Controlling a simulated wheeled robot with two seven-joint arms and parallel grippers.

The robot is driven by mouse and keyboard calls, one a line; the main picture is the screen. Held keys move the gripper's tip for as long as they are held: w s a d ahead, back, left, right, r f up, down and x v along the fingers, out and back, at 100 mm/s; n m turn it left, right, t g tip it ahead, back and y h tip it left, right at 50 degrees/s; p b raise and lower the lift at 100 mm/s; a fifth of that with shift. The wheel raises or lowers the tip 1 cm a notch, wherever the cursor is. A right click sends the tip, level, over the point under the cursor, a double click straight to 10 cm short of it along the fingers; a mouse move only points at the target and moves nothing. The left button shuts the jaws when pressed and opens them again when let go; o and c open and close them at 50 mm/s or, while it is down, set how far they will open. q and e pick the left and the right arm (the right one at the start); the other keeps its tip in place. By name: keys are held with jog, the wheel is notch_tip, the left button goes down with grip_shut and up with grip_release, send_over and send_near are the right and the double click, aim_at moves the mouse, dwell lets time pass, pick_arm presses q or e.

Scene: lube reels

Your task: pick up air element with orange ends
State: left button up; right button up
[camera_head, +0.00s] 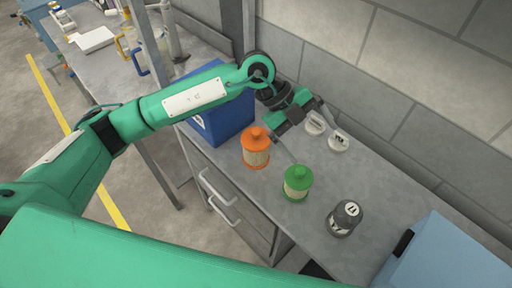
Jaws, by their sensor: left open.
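The air element with orange ends (256,148) stands upright on the grey workbench (345,190), in front of the blue box. My left gripper (292,142) reaches in over the bench from the left. It is open, and its fingers point down towards the space between the orange-ended element and the green-ended element (297,183). It looks close to the right side of the orange element, but I cannot tell whether it touches it. The gap between its fingertips is hard to make out. My right gripper is not in view.
Two white caps (327,134) lie near the back wall. A blue box (222,118) stands behind the orange element. A light blue case (446,258) fills the lower right.

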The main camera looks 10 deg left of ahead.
pick_arm(q)
jog(key=w+a+f+n+t+y, duration=0.1)
jog(key=w+a+n+y, duration=0.1)
jog(key=w+a+y, duration=0.45)
jog(key=r+n+t+y, duration=0.1)
jog(key=n+t+y, duration=0.1)
send_over(256, 131)
jog(key=f+p, duration=0.1)
jog(key=f, duration=0.1)
jog(key=f+p, duration=0.1)
jog(key=f, duration=0.2)
jog(key=f+p, duration=0.1)
jog(key=f, duration=0.2)
jog(key=shift+w+a, duration=0.15)
jog(key=shift+a, duration=0.2)
jog(key=f+p, duration=0.2)
jog(key=f, duration=0.1)
jog(key=f+p, duration=0.1)
jog(key=shift+s+d+f+p, duration=0.15)
jog(key=shift+s+d+p, duration=0.1)
jog(key=shift+d+p, duration=0.1)
jog(key=shift+f, duration=0.55)
jog(key=c, duration=1.3)
